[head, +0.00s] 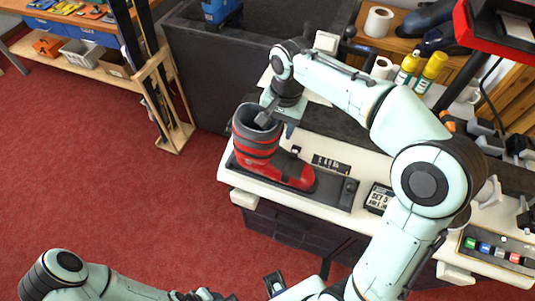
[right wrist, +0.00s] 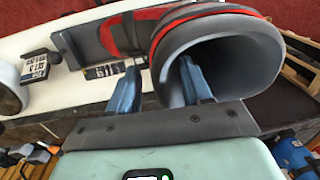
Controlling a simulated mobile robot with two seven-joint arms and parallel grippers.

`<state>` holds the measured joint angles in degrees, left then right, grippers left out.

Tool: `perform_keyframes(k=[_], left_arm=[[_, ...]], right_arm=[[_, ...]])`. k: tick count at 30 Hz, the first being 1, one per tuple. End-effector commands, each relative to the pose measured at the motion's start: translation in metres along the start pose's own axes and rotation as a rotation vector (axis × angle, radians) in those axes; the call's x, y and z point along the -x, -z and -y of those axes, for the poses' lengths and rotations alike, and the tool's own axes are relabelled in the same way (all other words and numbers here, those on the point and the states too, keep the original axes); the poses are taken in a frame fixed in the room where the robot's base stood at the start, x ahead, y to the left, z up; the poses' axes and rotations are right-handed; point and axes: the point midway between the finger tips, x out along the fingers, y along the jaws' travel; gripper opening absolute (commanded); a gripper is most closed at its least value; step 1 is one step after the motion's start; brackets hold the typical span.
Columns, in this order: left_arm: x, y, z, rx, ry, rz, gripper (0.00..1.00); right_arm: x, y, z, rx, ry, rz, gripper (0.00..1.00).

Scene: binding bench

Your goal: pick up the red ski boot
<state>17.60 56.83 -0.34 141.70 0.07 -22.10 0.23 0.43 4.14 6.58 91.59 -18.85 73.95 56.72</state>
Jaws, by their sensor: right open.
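The red and dark grey ski boot (head: 256,145) stands upright on a dark tray on the white bench, toe to the right. My right gripper (head: 276,122) is at the top of the boot's cuff and is open. In the right wrist view the boot's grey cuff (right wrist: 225,58) is close, with its opening toward the camera. The right gripper's blue fingers (right wrist: 160,70) straddle the cuff wall, one apparently inside the opening and one outside. Contact cannot be told. My left gripper (head: 275,284) is low at the bottom edge, partly cut off; its jaws are unclear.
The dark tray (head: 335,191) lies on the white bench (head: 233,186). A small number display (head: 379,198) is right of it. Yellow spray cans (head: 430,72) and a paper roll (head: 379,21) stand behind. A wooden ski rack (head: 178,136) is at the left; the red floor is clear.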

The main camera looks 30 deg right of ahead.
Motion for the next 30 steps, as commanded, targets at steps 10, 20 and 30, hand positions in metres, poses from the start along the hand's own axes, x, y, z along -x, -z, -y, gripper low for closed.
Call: perform_keyframes(k=[10,20,30], left_arm=[[-0.003,-0.0008,0.0014,0.0,0.001,0.001,0.44],[-0.003,-0.0008,0.0013,0.0,0.001,0.001,0.44],[-0.0017,-0.0005,0.0008,0.0,0.0,0.001,0.44]], right_arm=[[-0.0172,0.0005,-0.0003,-0.001,0.001,-0.002,0.49],[-0.0152,0.0006,0.0007,0.0,0.006,-0.005,0.0],[-0.0113,0.001,0.0002,0.0,0.002,-0.004,0.0]])
